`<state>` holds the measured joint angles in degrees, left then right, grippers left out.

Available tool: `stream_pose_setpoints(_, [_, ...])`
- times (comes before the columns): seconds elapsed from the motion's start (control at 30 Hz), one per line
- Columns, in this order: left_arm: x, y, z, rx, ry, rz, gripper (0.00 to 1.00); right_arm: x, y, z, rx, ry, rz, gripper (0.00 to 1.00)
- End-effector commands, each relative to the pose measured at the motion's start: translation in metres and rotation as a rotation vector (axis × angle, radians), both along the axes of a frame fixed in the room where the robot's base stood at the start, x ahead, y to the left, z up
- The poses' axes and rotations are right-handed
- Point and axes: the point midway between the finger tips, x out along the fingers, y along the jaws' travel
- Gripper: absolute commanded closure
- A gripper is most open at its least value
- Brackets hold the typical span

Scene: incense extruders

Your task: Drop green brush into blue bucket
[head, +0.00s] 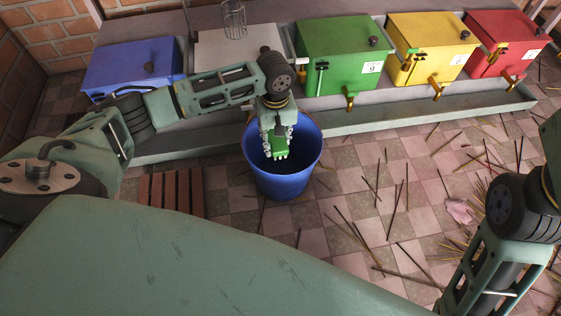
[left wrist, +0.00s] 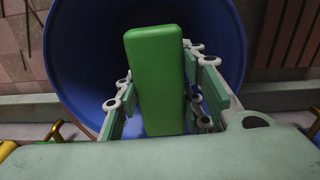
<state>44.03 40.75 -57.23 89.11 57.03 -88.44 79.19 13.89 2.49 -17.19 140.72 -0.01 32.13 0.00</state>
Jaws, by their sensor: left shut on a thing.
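The blue bucket (head: 283,182) stands upright on the tiled floor in front of the bench. My left gripper (head: 277,150) is over the bucket's open mouth and points down. It is shut on the green brush (head: 281,153). In the left wrist view the green brush (left wrist: 155,75) stands as a block between the two fingers, with the round inside of the blue bucket (left wrist: 78,60) behind it. The brush's far end and any bristles are hidden. My right arm shows at the right edge of the head view, but its gripper is out of the picture.
A grey bench (head: 420,110) runs behind the bucket with blue (head: 135,62), green (head: 345,55), yellow (head: 432,45) and red (head: 507,42) boxes. A wooden slatted piece (head: 171,190) lies left of the bucket. Incense sticks (head: 385,200) litter the floor on the right.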

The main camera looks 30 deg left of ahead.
Motion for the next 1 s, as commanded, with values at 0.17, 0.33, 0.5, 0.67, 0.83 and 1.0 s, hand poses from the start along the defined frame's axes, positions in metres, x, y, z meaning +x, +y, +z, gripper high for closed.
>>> stream_pose_setpoints(0.17, [0.000,0.000,0.001,0.001,-0.001,0.000,0.88,0.000,0.000,0.000,0.000,0.000,0.000,0.75])
stream_pose_setpoints(0.33, [0.000,0.000,0.001,0.001,-0.001,0.000,0.49,0.000,0.000,0.000,0.000,0.000,0.000,0.75])
stream_pose_setpoints(0.5, [0.000,0.000,0.000,0.001,-0.001,0.000,0.42,0.000,0.000,0.000,0.000,0.001,0.000,0.75])
stream_pose_setpoints(0.67, [0.000,0.000,0.000,0.000,0.000,0.000,0.42,0.000,0.000,0.000,0.000,0.000,0.001,0.75])
stream_pose_setpoints(0.83, [0.001,0.000,0.008,-0.001,-0.002,0.000,0.42,-0.001,0.000,0.000,0.001,-0.002,0.000,0.75])
stream_pose_setpoints(1.0, [0.002,0.000,0.039,0.000,-0.006,0.000,0.42,0.000,0.000,0.000,0.000,-0.001,0.000,0.75])
